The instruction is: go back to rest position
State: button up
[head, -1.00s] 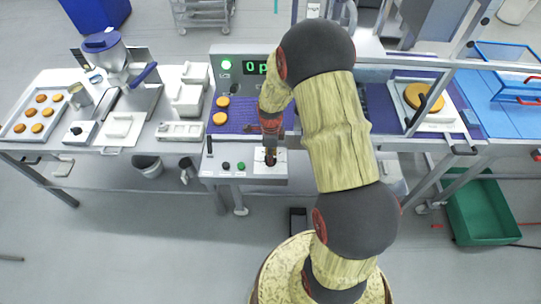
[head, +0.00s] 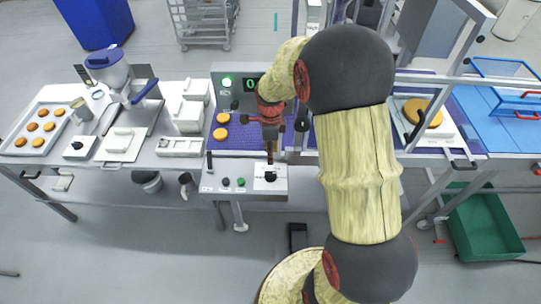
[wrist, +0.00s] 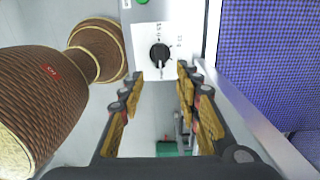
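My gripper (head: 270,150) points down just above the front control panel (head: 222,189) of the middle machine. In the wrist view my gripper (wrist: 159,76) is open, its fingers apart with nothing between the tips. A black rotary knob (wrist: 160,54) on a white label lies beyond the tips, clear of both fingers. The knob (head: 270,176) also shows in the head view, below the gripper. My arm covers part of the machine and belt to the right.
A blue belt (head: 245,140) with round yellow-orange pieces runs behind the panel. A digital display (head: 250,84) and lit green button (head: 227,82) stand at its back. A tray (head: 17,144) of rounds is at left, a green crate (head: 480,225) on the floor at right.

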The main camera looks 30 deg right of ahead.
dwell(0.4)
jog(key=s+a+r+n+t+b, duration=0.1)
jog(key=s+a+r+n+b, duration=0.25)
jog(key=r+n, duration=0.25)
jog(key=s+a+r+n+t+b, duration=0.2)
jog(key=s+a+r+n, duration=0.2)
jog(key=a+r+n, duration=0.15)
jog(key=s+a+r+n+t+b, duration=0.1)
jog(key=s+a+n, duration=0.2)
jog(key=s+n, duration=0.3)
jog(key=s+a+r+n+t+b, duration=0.1)
jog(key=s+a+r+n+b, duration=0.1)
jog(key=s+n, duration=0.4)
jog(key=shift+s+a+r+n+t, duration=0.3)
jog(key=shift+a+n, duration=0.1)
jog(key=shift+n, duration=0.35)
jog(key=shift+d, duration=0.1)
